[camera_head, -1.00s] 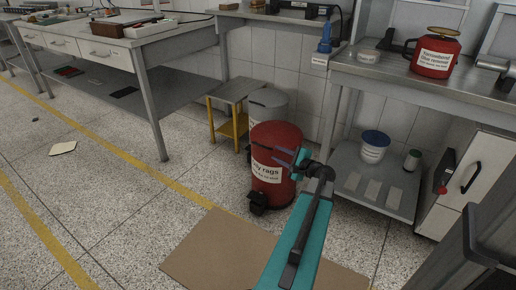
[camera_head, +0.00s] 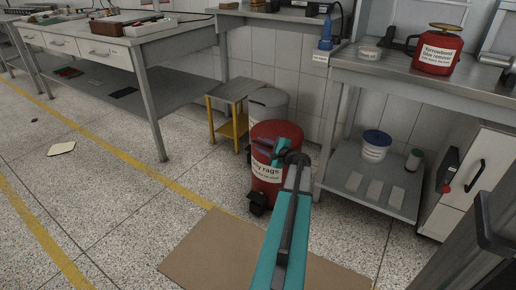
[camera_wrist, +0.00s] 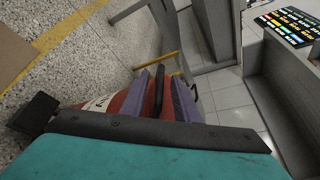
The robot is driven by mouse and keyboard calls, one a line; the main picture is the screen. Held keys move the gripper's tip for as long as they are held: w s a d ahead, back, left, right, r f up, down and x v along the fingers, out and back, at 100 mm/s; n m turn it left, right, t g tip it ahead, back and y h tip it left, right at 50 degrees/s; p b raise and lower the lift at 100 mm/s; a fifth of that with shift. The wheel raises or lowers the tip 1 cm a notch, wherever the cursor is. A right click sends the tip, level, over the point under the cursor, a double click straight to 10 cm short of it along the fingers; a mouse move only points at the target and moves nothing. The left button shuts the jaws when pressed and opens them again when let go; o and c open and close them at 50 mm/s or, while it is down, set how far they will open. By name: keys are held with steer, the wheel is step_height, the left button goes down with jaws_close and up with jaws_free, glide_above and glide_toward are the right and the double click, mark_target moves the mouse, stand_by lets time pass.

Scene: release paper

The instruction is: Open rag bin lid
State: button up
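The red rag bin (camera_head: 266,188) stands on the floor with its round lid (camera_head: 276,130) down. Its white label reads "oily rags", partly covered by my arm. A black pedal (camera_head: 257,209) sticks out at its base. My gripper (camera_head: 268,150) is in front of the bin's upper part, near the lid's edge. In the wrist view, the two purple fingers of my gripper (camera_wrist: 161,97) are spread apart over the red bin (camera_wrist: 120,101). A dark strip shows between them; I cannot tell whether they touch it. The pedal also shows in the wrist view (camera_wrist: 34,113).
A grey bin (camera_head: 268,101) and a yellow-legged stool (camera_head: 235,88) stand behind the rag bin. A steel bench (camera_head: 420,80) with a lower shelf is close on the right. Brown cardboard (camera_head: 215,250) lies on the floor in front. Open floor lies left.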

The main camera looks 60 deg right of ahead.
steer(key=shift+w+d+f, duration=0.15)
steer(key=shift+w+d, duration=0.1)
steer(key=shift+w, duration=0.4)
jaws_close()
